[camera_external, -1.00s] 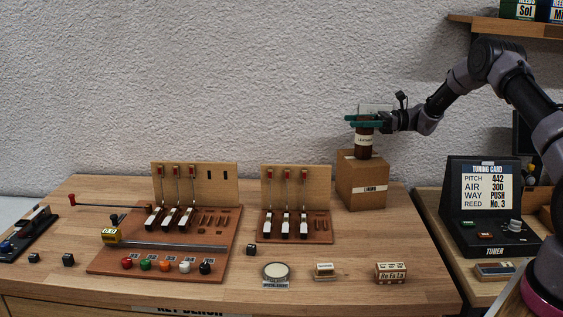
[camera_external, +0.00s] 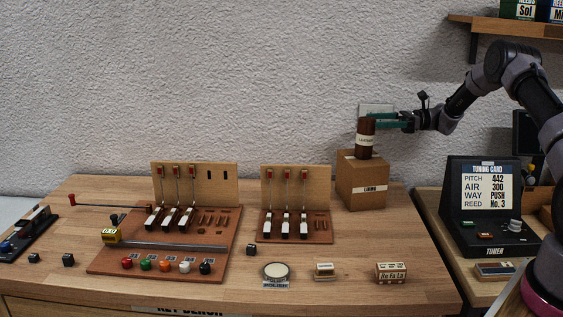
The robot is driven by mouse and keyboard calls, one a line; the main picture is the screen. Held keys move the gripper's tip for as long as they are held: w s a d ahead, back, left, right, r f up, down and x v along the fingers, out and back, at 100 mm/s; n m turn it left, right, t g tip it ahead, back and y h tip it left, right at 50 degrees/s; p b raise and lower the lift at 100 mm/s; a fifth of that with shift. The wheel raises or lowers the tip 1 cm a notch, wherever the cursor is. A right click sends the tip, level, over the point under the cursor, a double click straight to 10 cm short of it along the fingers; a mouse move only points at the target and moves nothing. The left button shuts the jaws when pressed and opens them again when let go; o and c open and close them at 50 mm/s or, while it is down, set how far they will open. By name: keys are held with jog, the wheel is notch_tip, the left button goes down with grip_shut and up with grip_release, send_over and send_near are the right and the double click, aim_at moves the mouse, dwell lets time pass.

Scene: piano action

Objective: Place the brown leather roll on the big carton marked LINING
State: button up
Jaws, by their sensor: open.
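The brown leather roll (camera_external: 366,148) stands upright on top of the big carton marked LINING (camera_external: 362,186), at the back right of the bench. A pale label shows on the roll's side. My gripper (camera_external: 378,120), with green fingers, is open just to the right of the roll's upper part. The fingertips come close to the roll; I cannot tell whether they touch it.
Two wooden boards with key models (camera_external: 190,215) (camera_external: 297,215) stand left of the carton. A black tuner with a card (camera_external: 484,200) is on the right. Small items, including a letter block (camera_external: 390,272), line the front. The bench between carton and front row is clear.

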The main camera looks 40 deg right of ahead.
jog(key=s+a+r+n+g+h, duration=0.35)
jog(key=s+a+r+n, duration=0.2)
jog(key=a+r, duration=0.5)
jog(key=s+a+r+n+g+h, duration=0.4)
jog(key=s+a+r, duration=0.3)
jog(key=a, duration=0.7)
jog(key=s+a+n+t+h, duration=0.1)
jog(key=s+a+n, duration=0.2)
jog(key=s, duration=0.6)
jog(key=s+a+r+n+t+h, duration=0.1)
jog(key=s+a+n+h, duration=0.1)
jog(key=s, duration=0.7)
jog(key=s+a+r+n+t+h, duration=0.1)
jog(key=s+a+n, duration=0.4)
jog(key=s, duration=0.5)
jog(key=shift+r+n+t+h, duration=0.15)
jog(key=shift+n+t+h, duration=0.4)
jog(key=shift+n, duration=0.3)
